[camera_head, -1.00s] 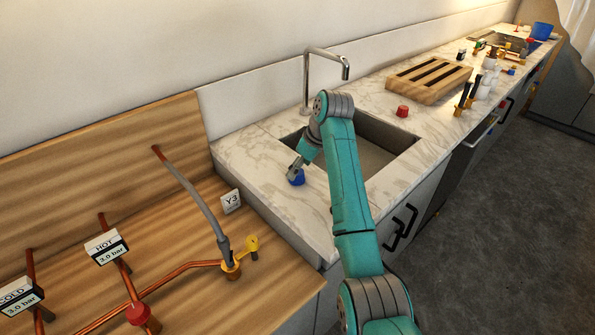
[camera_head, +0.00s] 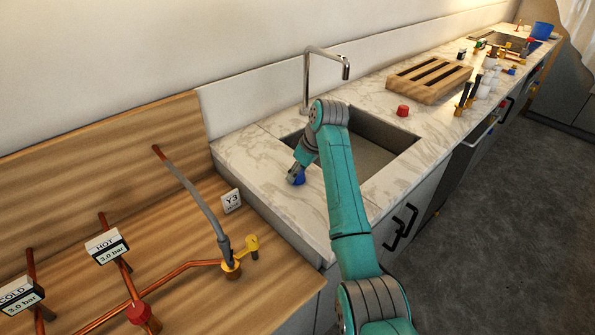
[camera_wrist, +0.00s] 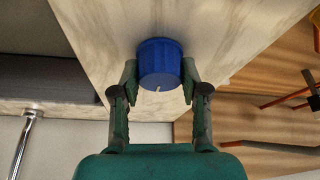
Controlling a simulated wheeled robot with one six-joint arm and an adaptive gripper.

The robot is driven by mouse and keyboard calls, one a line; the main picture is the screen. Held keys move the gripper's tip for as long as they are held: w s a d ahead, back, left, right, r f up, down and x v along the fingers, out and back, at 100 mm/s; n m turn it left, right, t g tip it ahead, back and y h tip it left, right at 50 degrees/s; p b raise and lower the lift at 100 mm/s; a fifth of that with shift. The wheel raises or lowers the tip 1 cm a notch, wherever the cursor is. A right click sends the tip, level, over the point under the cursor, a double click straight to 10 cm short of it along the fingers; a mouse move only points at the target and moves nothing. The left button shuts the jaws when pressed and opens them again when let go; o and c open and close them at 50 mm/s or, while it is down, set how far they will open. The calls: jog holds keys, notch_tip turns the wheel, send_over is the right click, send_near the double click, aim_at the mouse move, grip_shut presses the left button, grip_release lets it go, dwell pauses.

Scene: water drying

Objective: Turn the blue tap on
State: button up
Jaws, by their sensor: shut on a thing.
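The blue tap (camera_head: 299,179) is a round knob on the marble counter, left of the sink. It also shows in the wrist view (camera_wrist: 160,62), with a small pale mark on its face. My gripper (camera_head: 297,171) reaches down to it from above. In the wrist view my gripper (camera_wrist: 160,78) has one finger on each side of the knob, shut on it. In the head view the fingers and the knob partly hide each other.
A red knob (camera_head: 402,111) sits on the counter right of the sink (camera_head: 385,135). A tall faucet (camera_head: 308,80) rises behind the sink. A wooden rack (camera_head: 430,80) stands further right. Copper pipes (camera_head: 180,268) and a yellow valve (camera_head: 252,243) are on the wooden bench at left.

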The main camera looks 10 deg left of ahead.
jog(key=m+t+h, duration=0.1)
jog(key=m, duration=0.3)
jog(key=shift+f+m, duration=0.1)
jog(key=shift+m, duration=0.2)
jog(key=m, duration=0.2)
jog(key=m+t+h, duration=0.1)
jog(key=m, duration=0.1)
jog(key=shift+a+m+h, duration=0.1)
jog(key=shift+m+h, duration=0.2)
jog(key=m+h, duration=0.1)
jog(key=m, duration=0.3)
jog(key=shift+m+t+h, duration=0.3)
jog(key=shift+h, duration=0.1)
jog(key=shift+m+h, duration=0.7)
jog(key=shift+m, duration=1.4)
jog(key=o, duration=1.1)
jog(key=shift+o, duration=0.2)
